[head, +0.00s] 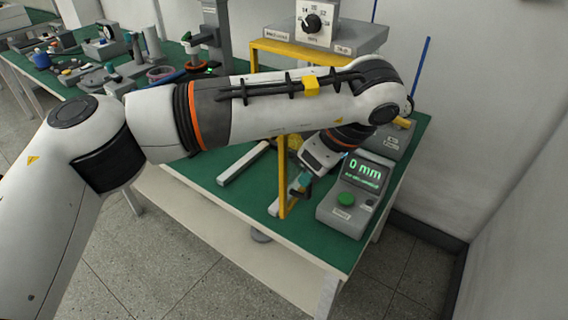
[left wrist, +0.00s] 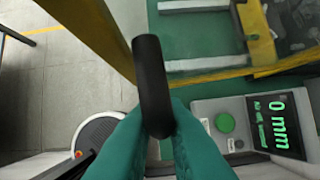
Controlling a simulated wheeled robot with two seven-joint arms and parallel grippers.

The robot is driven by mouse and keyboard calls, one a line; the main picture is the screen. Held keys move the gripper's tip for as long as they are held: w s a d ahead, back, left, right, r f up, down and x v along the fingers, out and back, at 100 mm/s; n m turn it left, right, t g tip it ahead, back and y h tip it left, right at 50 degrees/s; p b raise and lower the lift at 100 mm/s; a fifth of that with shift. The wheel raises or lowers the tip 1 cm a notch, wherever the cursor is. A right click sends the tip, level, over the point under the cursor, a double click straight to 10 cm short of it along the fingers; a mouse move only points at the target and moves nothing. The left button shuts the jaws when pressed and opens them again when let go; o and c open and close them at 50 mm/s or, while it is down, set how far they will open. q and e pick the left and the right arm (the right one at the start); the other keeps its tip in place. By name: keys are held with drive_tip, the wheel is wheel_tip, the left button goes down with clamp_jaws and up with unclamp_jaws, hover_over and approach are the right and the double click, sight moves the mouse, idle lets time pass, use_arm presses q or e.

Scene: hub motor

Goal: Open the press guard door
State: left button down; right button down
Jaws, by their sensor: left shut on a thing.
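The press guard has a yellow frame (head: 283,185) at the front of the press on the green bench. In the left wrist view a yellow bar (left wrist: 92,30) runs down beside a black upright handle (left wrist: 152,85). My left gripper (head: 300,187) has teal fingers, and they are shut around this handle; the fingers fill the lower middle of the left wrist view (left wrist: 158,135). My left arm hides much of the press and guard in the head view. I cannot tell how far the door stands open. My right gripper is not in view.
A grey readout box (head: 355,194) showing 0 mm, with a green button, stands close right of the gripper. A grey press head with a dial (head: 312,24) is above. Tools and parts crowd the bench's far left. Open floor (head: 180,270) lies in front.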

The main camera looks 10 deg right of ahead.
use_arm(q)
drive_tip(key=shift+s+d+r+n+g, duration=0.1)
drive_tip(key=shift+s+d+n, duration=0.2)
drive_tip(key=shift+d, duration=0.3)
drive_tip(key=shift+s+d+n+g, duration=0.1)
drive_tip(key=shift+s+d+n, duration=0.15)
drive_tip(key=shift+d, duration=0.35)
drive_tip(key=shift+s+d+r+n+g, duration=0.1)
drive_tip(key=shift+s+d+n, duration=0.1)
drive_tip(key=shift+d+n, duration=0.3)
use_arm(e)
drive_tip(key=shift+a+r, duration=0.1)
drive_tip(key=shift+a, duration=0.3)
use_arm(q)
drive_tip(key=shift+d, duration=0.1)
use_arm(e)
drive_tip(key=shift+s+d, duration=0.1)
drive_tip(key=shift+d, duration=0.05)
use_arm(q)
drive_tip(key=c, duration=1.5)
unclamp_jaws()
drive_tip(key=shift+f, duration=0.1)
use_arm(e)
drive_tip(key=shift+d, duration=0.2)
